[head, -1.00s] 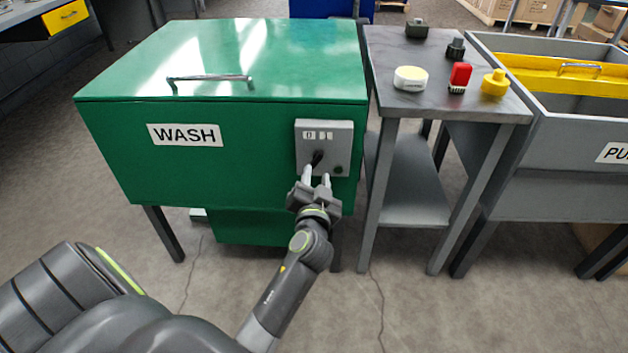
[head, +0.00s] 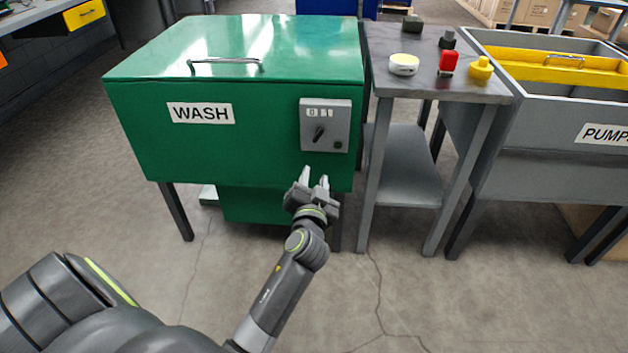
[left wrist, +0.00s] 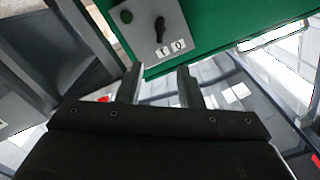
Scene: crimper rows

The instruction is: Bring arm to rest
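My left gripper (head: 315,180) is in front of the green WASH machine (head: 140,130), just below its grey control panel (head: 338,112). Its two fingers are apart with nothing between them, and it is clear of the black knob (head: 319,134). The knob is tilted on the panel, below small white marks. In the left wrist view the open fingers (left wrist: 158,84) point toward the panel (left wrist: 142,24) and its knob (left wrist: 160,28), with a gap between. A round dark green button (left wrist: 126,16) is beside the knob. My right gripper is not seen.
A grey side table (head: 400,84) stands right of the machine, holding a white-and-yellow round item (head: 404,65), a red item (head: 447,63), a yellow item (head: 481,69) and dark pieces. A grey PUMP-labelled bin (head: 560,118) is farther right. The floor in front is open.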

